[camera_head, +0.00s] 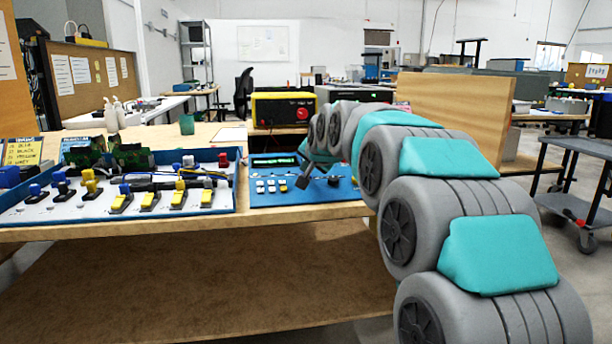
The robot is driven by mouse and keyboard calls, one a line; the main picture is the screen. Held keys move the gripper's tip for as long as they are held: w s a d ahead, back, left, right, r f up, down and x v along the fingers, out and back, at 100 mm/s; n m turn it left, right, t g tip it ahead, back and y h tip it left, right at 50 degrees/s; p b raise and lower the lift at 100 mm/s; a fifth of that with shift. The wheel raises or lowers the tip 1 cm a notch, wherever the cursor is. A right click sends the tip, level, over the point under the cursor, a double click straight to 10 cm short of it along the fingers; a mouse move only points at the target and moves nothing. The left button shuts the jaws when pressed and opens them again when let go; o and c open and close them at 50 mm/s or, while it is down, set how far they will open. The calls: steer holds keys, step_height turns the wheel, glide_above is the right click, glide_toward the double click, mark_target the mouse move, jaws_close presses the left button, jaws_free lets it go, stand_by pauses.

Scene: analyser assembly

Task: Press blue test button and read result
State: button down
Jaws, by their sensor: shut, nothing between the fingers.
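The blue analyser panel (262,201) lies on the wooden bench, with a dark display (274,162) showing green characters too small to read. Below the display is a small group of pale keys (266,187); I cannot make out a blue test button among them. My arm hides part of the panel's right side.
Left of the panel is a blue-edged tray (150,214) with several coloured connectors and green circuit boards (120,154). Behind are a yellow-black instrument (283,110), a green cup (187,125) and white bottles (115,115). A wooden board (455,110) stands beyond my arm.

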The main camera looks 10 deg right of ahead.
stand_by(0.6)
steer(key=shift+s+r+p, duration=0.15)
steer(key=shift+r+p, duration=0.15)
steer(key=shift+r, duration=0.35)
steer(key=r+p, duration=0.1)
steer(key=r, duration=0.1)
steer(key=s+r+p, duration=0.1)
steer(key=r, duration=0.2)
stand_by(0.5)
